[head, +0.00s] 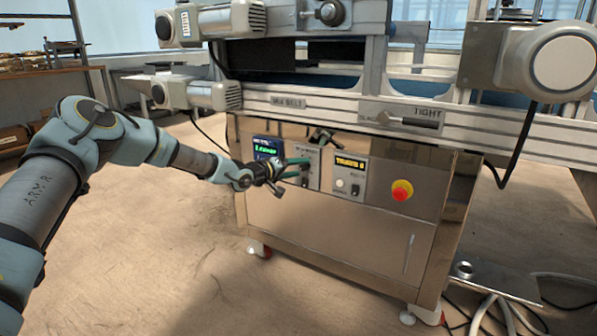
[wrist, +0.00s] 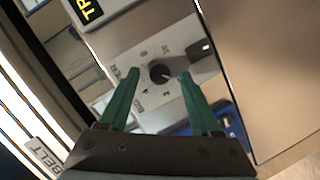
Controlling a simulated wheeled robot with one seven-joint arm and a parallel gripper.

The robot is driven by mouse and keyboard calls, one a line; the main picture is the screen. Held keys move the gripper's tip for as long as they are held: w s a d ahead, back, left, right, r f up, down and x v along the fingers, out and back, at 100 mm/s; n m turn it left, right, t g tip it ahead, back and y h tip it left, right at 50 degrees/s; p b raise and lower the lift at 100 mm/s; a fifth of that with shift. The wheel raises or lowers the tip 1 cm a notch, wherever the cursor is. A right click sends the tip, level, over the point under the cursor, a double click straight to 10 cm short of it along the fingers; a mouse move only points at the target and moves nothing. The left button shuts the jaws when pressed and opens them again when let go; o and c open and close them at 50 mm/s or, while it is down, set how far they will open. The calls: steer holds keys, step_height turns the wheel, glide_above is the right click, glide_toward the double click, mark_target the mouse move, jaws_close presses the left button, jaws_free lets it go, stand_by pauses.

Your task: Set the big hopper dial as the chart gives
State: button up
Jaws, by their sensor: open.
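A round black dial (wrist: 160,73) sits on a light plate with printed marks around it in the wrist view. The marks are too small and tilted to read surely, and I cannot tell whether this is the big hopper dial. My gripper (wrist: 158,76) is open, its two green fingers on either side of the dial in the picture; I cannot tell whether they touch it. In the head view my gripper (head: 306,168) is at the cabinet's control plate (head: 314,180) and covers the dial. I see no chart.
A blue display (head: 267,149) is left of the plate, a yellow-lettered display (head: 350,166) right of it. A red stop button (head: 402,190) is further right. The conveyor rail (head: 300,108) and motors overhang the cabinet. Open floor lies in front.

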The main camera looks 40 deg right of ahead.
steer(key=shift+d, duration=0.35)
steer(key=shift+c, duration=0.4)
jaws_close()
